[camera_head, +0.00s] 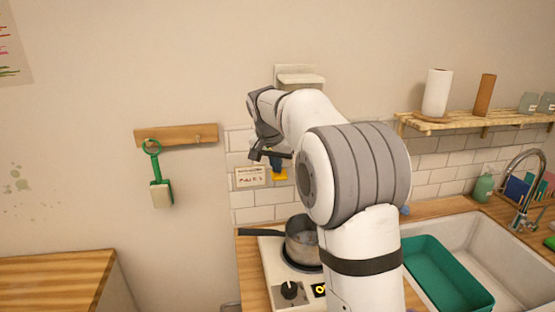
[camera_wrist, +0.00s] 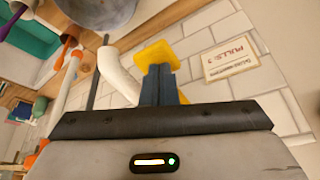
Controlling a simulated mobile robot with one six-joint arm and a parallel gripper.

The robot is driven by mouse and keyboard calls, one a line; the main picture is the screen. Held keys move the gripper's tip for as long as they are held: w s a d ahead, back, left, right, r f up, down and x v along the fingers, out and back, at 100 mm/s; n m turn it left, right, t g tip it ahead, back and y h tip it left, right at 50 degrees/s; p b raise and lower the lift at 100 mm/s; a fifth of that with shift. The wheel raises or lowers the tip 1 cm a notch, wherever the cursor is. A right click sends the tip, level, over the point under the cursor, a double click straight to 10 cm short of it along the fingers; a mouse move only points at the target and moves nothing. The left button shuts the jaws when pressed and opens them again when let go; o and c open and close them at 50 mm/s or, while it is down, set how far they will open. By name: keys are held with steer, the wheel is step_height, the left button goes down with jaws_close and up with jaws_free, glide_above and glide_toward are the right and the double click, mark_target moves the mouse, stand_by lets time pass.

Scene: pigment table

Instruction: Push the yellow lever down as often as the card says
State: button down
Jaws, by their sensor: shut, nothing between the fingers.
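The yellow lever (camera_head: 280,175) is on the tiled wall above the stove, right of the card. In the wrist view the yellow lever (camera_wrist: 157,53) shows just beyond my fingertips. My gripper (camera_head: 277,165) is shut and empty, right above the lever in the head view. In the wrist view my gripper (camera_wrist: 158,68) has its two blue fingers together, overlapping the lever; I cannot tell whether they touch it. The white card (camera_head: 250,177) is on the tiles; in the wrist view the card (camera_wrist: 231,60) appears to read "PULLS: 3".
A grey pot (camera_head: 301,243) stands on the stove below the lever. A white curved spout (camera_wrist: 123,72) is beside the lever in the wrist view. A green tub (camera_head: 445,273) is in the sink at right.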

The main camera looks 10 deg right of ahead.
steer(key=shift+f, duration=0.4)
steer(key=shift+r, duration=0.25)
step_height(320, 180, up, 8)
steer(key=p, duration=0.6)
steer(key=shift+r+p, duration=0.15)
steer(key=shift+p, duration=0.15)
stand_by(0.5)
steer(key=f+n+y+b, duration=0.1)
steer(key=n, duration=0.3)
steer(key=f+n+y+b, duration=0.1)
steer(key=n+y+b, duration=0.1)
steer(key=n, duration=0.2)
steer(key=f+n+y+b, duration=0.1)
steer(key=n+b, duration=0.1)
steer(key=n, duration=0.2)
steer(key=shift+d, duration=0.25)
stand_by(0.5)
steer(key=shift+f, duration=0.15)
stand_by(1.8)
